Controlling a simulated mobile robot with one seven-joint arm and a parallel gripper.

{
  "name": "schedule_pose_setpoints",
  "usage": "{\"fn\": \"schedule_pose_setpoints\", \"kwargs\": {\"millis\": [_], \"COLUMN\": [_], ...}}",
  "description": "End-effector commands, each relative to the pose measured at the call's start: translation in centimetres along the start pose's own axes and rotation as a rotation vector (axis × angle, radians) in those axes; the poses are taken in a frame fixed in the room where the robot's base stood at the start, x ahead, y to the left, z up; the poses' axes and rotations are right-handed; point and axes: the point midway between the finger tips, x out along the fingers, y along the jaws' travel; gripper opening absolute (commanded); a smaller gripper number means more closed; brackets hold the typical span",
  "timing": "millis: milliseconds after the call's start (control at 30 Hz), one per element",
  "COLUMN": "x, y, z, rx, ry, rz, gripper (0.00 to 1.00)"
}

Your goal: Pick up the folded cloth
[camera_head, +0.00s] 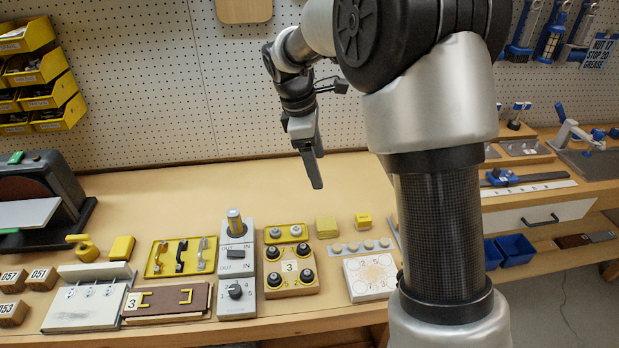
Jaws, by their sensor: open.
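A small yellow, layered-looking square (326,228) lies on the bench right of the middle; it may be the folded cloth, but it is too small to be sure. Another yellow square piece (122,248) lies at the left of the bench. My gripper (316,183) points down in front of the pegboard, above the back of the bench, apart from both pieces. It is open, seen nearly edge-on, with nothing visible in it.
The wooden bench (340,190) is clear at the back middle. A yellow tray with handles (160,273), a switch panel (236,262), a knob block (303,281) and a small yellow box (363,221) stand near the front. My arm hides part of the right side.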

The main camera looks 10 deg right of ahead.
Motion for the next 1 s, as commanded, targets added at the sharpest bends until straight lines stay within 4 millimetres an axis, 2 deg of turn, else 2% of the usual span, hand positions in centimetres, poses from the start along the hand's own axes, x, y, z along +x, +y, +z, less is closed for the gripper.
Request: {"fn": "schedule_pose_setpoints", "kwargs": {"millis": [33,100,267,467,800,1000], "x": [2.4,4.2,6.6,9.7,16.8,18.8], "y": [0.6,1.4,2.0,1.9,1.6,1.5], "z": [-1.1,-2.0,-3.0,-3.0,-2.7,-2.6], "rx": [-0.058,-0.124,-0.209,-0.224,-0.222,-0.221], "ry": [-0.013,-0.027,-0.042,-0.046,-0.045,-0.044], "rz": [-0.018,-0.032,-0.052,-0.058,-0.058,-0.055], "gripper": [0.72,0.72,0.72,0.72,0.72,0.72]}}
